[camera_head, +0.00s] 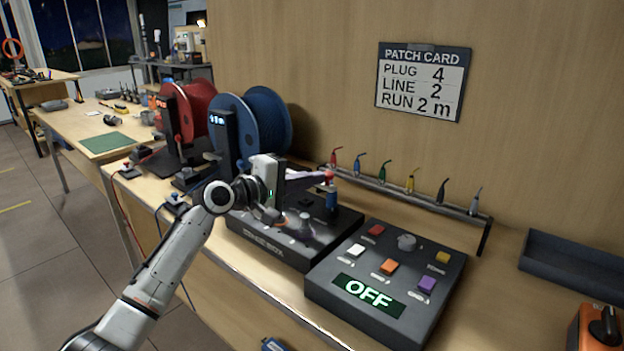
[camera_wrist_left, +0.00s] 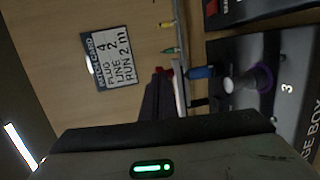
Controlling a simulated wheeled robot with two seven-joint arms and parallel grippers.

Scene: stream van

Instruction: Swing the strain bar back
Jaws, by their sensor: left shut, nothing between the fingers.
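The black stage box (camera_head: 255,240) stands near the table's front edge, left of the grey panel. A blue upright plug-like part (camera_head: 331,200) stands at its right rear. My right gripper is out of view.
The panel reading OFF (camera_head: 390,275) stands to the right. A rack of coloured leads (camera_head: 410,195) runs behind. Blue (camera_head: 267,115) and red (camera_head: 190,110) cable reels stand at left. A dark tray (camera_head: 575,262) is at right. The patch card (camera_head: 422,82) hangs above.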

